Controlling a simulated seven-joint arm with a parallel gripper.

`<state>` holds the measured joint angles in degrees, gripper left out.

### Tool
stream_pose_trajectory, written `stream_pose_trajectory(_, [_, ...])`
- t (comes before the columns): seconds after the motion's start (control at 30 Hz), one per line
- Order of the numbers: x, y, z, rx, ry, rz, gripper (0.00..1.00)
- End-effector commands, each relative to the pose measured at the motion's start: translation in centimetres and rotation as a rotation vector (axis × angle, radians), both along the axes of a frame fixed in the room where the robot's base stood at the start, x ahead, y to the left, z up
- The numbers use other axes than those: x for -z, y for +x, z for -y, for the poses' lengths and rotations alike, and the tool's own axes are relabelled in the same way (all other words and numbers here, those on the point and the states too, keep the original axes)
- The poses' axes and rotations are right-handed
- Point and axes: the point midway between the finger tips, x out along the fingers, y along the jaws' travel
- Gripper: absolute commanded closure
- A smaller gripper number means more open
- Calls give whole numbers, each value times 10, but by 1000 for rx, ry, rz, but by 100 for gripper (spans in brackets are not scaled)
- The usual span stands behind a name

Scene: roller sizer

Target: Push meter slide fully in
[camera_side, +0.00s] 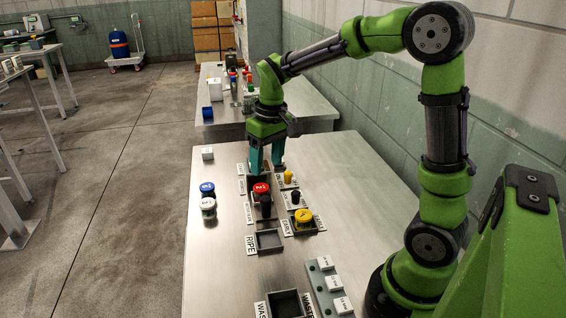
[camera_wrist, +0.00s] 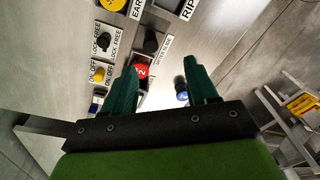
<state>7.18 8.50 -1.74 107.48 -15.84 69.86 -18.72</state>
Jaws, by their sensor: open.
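A black knob (camera_wrist: 152,42) beside a label that seems to read METER SLIDE shows in the wrist view; in the side view a dark upright part (camera_side: 265,210) stands just in front of the red cap. A red cap marked 2 (camera_side: 261,188) sits at the slide's track, also seen in the wrist view (camera_wrist: 141,70). My gripper (camera_side: 266,168) points down behind the red cap, over the far end of the track. Its teal fingers are open and apart in the wrist view (camera_wrist: 160,64), with nothing visibly held. How far the slide is in cannot be told.
Right of the track are a yellow knob (camera_side: 287,177), a black lock knob (camera_side: 296,197) and a yellow-capped piece (camera_side: 302,217). Blue-capped (camera_side: 207,188) and white (camera_side: 208,206) pieces stand left. An empty RIPE tray (camera_side: 269,241) lies in front. The table's left front is clear.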

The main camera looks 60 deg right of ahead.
Motion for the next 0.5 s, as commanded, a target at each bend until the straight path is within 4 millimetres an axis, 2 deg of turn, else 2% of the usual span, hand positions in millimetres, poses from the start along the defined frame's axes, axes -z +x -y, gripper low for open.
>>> stream_pose_trajectory(0.03, [5, 11, 8, -35, -13, -32, 42])
stream_pose_trajectory(0.17, [-1, 26, 20, -138, -41, -73, 42])
stream_pose_trajectory(0.23, [-7, 26, 20, -176, -46, -78, 42])
stream_pose_trajectory(0.33, [-1, 23, 19, -196, -42, -88, 42])
stream_pose_trajectory(0.5, [24, 22, 19, -195, -41, -90, 42])
